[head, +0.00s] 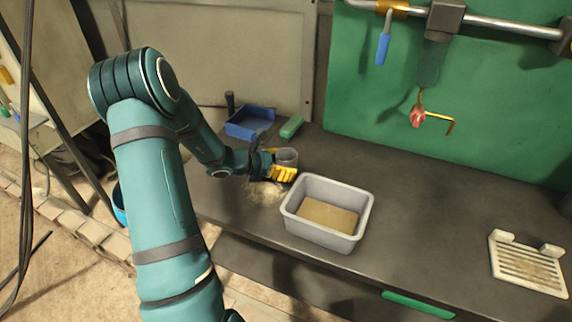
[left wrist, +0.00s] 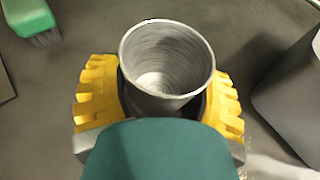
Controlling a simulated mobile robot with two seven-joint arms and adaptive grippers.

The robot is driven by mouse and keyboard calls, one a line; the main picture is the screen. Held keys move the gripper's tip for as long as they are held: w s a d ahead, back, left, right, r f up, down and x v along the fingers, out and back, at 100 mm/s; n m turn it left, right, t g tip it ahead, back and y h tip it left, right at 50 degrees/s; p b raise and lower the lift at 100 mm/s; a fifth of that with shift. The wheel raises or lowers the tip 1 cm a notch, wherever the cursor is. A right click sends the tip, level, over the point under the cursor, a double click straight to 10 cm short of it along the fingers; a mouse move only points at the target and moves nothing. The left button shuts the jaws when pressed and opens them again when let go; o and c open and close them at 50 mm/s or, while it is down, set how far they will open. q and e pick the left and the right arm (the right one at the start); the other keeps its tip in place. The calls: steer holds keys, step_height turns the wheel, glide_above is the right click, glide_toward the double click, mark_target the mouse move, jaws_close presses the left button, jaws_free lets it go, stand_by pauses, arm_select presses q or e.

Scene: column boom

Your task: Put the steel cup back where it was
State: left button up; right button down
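The steel cup (head: 287,157) is a grey, open-topped cup standing upright at my left gripper, just behind the grey tub's left corner. In the left wrist view the cup (left wrist: 167,62) is empty and sits between the two yellow finger pads. My left gripper (head: 283,173) is shut on the cup, with one pad on each side of it. The cup's lower part is hidden by the gripper, so I cannot tell whether its base touches the bench. My right gripper is not in view.
A grey tub (head: 364,215) with a tan bottom stands close right of the gripper on the dark bench (head: 420,200). A blue tray (head: 240,131) and a green brush (head: 291,126) lie behind. A slotted pale rack (head: 527,264) lies far right. The bench between tub and rack is clear.

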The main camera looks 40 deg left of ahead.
arm_select(q)
steer(key=shift+o, duration=1.2)
steer(key=shift+r, duration=0.1)
steer(key=shift+s+a+r, duration=0.1)
steer(key=shift+s+r, duration=0.1)
steer(key=p+v, duration=0.2)
steer(key=v, duration=0.9)
steer(key=shift+s+a+r, duration=0.1)
steer(key=shift+s+r, duration=0.05)
steer(key=shift+s, duration=0.1)
steer(key=shift+r+p, duration=0.1)
steer(key=shift+p, duration=0.2)
